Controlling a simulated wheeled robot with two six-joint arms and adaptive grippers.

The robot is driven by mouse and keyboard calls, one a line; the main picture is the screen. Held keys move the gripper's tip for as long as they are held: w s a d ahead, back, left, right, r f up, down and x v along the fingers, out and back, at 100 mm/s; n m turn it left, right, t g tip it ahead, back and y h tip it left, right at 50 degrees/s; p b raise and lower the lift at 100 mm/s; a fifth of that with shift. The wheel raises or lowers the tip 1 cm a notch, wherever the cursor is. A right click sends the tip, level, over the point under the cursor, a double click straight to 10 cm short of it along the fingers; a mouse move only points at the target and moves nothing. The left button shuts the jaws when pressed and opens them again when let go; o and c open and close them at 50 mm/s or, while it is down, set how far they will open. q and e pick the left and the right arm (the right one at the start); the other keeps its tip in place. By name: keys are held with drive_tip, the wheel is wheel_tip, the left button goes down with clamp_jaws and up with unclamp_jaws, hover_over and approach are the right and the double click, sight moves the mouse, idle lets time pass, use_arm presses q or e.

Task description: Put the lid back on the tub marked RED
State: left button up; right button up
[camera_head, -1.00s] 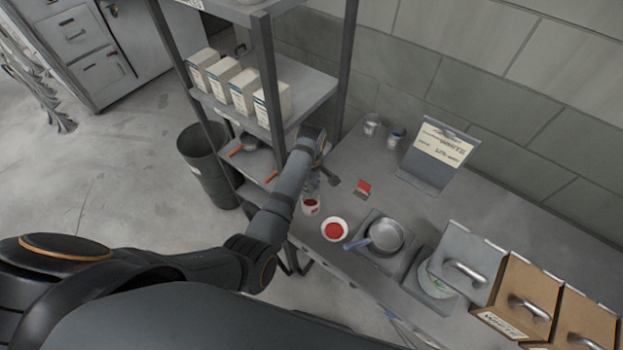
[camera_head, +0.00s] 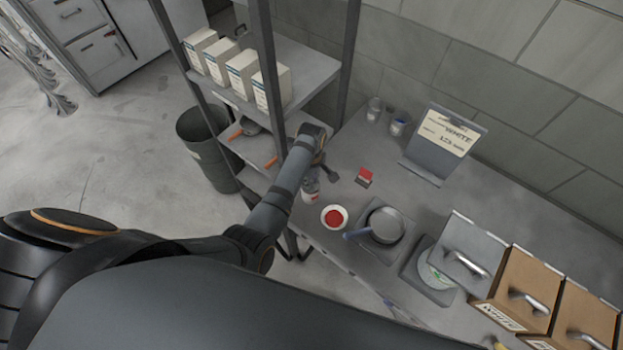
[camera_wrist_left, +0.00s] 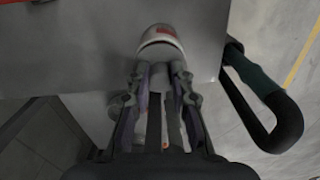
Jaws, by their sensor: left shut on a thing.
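The small white tub with a red mark (camera_head: 312,197) stands near the left end of the grey table in the head view. It also shows in the wrist view (camera_wrist_left: 160,42), just beyond my fingertips, near the table edge. My left gripper (camera_head: 312,178) points down at the tub's top and hides part of it. In the wrist view, its fingers (camera_wrist_left: 162,75) are close together on a small greyish thing, which appears to be the lid. The lid's outline is mostly hidden, and I cannot tell whether it is seated on the tub. My right gripper is not in view.
A white bowl of red (camera_head: 334,217) and a grey pan (camera_head: 386,225) stand close right of the tub. A small red-and-grey block (camera_head: 365,177) lies behind. A sign stand (camera_head: 440,145) and hooded boxes (camera_head: 525,285) stand farther right. A shelf rack (camera_head: 262,50) is at left.

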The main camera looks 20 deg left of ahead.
use_arm(q)
drive_tip(key=shift+s+d+r, duration=0.1)
drive_tip(key=shift+p, duration=0.4)
idle(0.4)
drive_tip(key=shift+f, duration=0.2)
idle(0.8)
idle(0.5)
drive_tip(key=o, duration=0.9)
drive_tip(key=shift+o, duration=0.2)
